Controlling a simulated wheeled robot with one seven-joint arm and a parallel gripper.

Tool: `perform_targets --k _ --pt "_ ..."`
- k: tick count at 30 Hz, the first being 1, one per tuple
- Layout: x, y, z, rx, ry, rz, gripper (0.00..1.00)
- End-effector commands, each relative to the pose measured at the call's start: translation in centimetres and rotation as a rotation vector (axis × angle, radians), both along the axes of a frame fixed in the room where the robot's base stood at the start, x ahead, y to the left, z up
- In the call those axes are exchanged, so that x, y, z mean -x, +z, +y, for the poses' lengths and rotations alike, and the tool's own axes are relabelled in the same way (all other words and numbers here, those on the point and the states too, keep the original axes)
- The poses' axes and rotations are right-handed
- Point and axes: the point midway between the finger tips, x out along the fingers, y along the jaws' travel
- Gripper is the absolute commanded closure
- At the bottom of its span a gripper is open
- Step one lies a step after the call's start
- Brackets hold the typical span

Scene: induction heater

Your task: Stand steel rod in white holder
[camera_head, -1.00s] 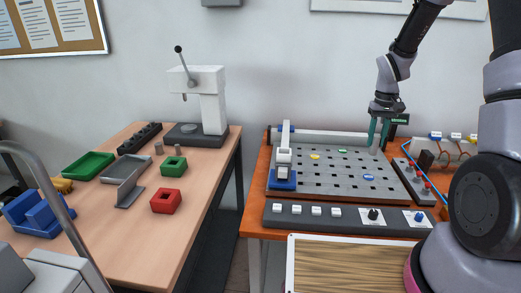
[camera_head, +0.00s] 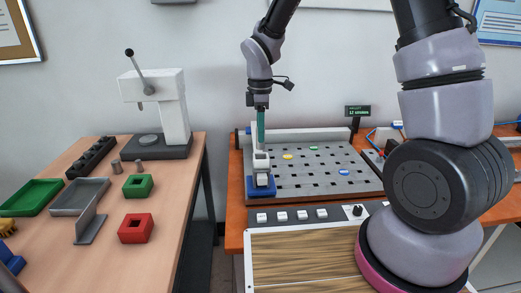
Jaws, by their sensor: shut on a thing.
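A white holder (camera_head: 261,161) stands on a blue base (camera_head: 260,187) at the left end of the grey perforated board. A white upright shows behind it. My gripper (camera_head: 261,142) points straight down, with its teal fingers directly above the white holder in the picture. The fingers are close together, seen almost edge-on. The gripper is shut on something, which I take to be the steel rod. The rod itself is too small and hidden to make out, and I cannot tell whether it touches the holder.
The perforated board (camera_head: 315,178) carries yellow, green and blue discs. My arm covers the right of the bench. On the left table (camera_head: 180,220) are a press (camera_head: 165,110), two short grey cylinders (camera_head: 126,167), green and red blocks (camera_head: 136,228) and trays.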

Motion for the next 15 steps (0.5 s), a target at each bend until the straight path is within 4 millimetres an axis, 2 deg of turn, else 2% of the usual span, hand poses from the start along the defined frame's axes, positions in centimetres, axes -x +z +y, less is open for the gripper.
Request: perform_targets --k 10,15 --pt "0.0 -4.3 0.0 0.001 -0.002 0.002 1.0" --pt "-0.1 -5.0 0.0 -0.001 -0.003 -0.002 1.0"
